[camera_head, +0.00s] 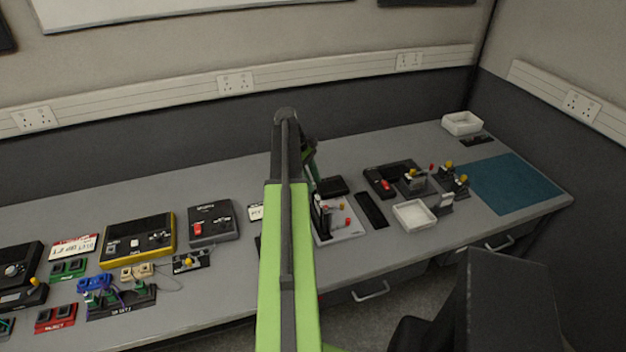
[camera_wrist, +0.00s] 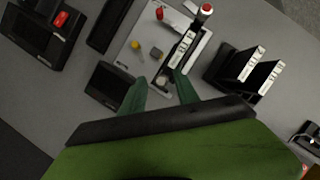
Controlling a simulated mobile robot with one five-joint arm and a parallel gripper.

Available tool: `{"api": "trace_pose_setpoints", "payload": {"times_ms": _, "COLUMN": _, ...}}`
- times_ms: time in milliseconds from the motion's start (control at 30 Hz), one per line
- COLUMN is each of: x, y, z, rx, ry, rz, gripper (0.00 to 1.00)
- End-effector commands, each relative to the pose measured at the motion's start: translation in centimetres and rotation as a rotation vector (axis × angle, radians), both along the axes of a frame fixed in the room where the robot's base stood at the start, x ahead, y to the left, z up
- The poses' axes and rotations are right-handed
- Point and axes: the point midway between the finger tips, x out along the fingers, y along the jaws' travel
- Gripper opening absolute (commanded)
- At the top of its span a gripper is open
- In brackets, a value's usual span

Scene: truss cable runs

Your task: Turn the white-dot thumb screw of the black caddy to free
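A black upright piece with a white label, which looks like the black caddy (camera_wrist: 181,50), stands on a pale plate (camera_wrist: 135,28) in the wrist view. It also shows in the head view (camera_head: 320,214), partly behind my arm. A small pale round spot (camera_wrist: 161,81) lies near the caddy's foot; I cannot tell whether it is the white-dot thumb screw. A red-and-white cap (camera_wrist: 206,9) tops a post at the caddy's far end. My gripper (camera_wrist: 159,76) is open, its green fingers apart on either side of the pale spot. I see nothing held. The screw's turn position cannot be read.
A red knob (camera_wrist: 160,13) and a yellow knob (camera_wrist: 135,44) stand on the plate. A black holder with two labelled uprights (camera_wrist: 243,68) stands to the right. A black box (camera_wrist: 110,84) is close left of the fingers. A white tray (camera_head: 414,215) lies farther right in the head view.

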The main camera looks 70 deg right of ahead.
Motion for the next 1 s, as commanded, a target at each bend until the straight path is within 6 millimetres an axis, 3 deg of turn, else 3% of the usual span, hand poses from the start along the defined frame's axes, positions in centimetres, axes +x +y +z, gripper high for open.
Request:
{"api": "trace_pose_setpoints", "payload": {"times_ms": 300, "x": 0.0, "y": 0.0, "z": 0.1, "rx": 0.000, "ry": 0.001, "rz": 0.000, "gripper": 0.40}}
{"api": "trace_pose_setpoints", "payload": {"times_ms": 467, "x": 0.3, "y": 0.0, "z": 1.3, "rx": 0.000, "ry": 0.001, "rz": 0.001, "gripper": 0.40}}
{"api": "trace_pose_setpoints", "payload": {"times_ms": 667, "x": 1.6, "y": -0.2, "z": 4.8, "rx": 0.001, "ry": 0.001, "rz": 0.002, "gripper": 0.40}}
{"api": "trace_pose_setpoints", "payload": {"times_ms": 1000, "x": 4.7, "y": -0.6, "z": 12.4, "rx": 0.001, "ry": 0.000, "rz": 0.002, "gripper": 0.40}}
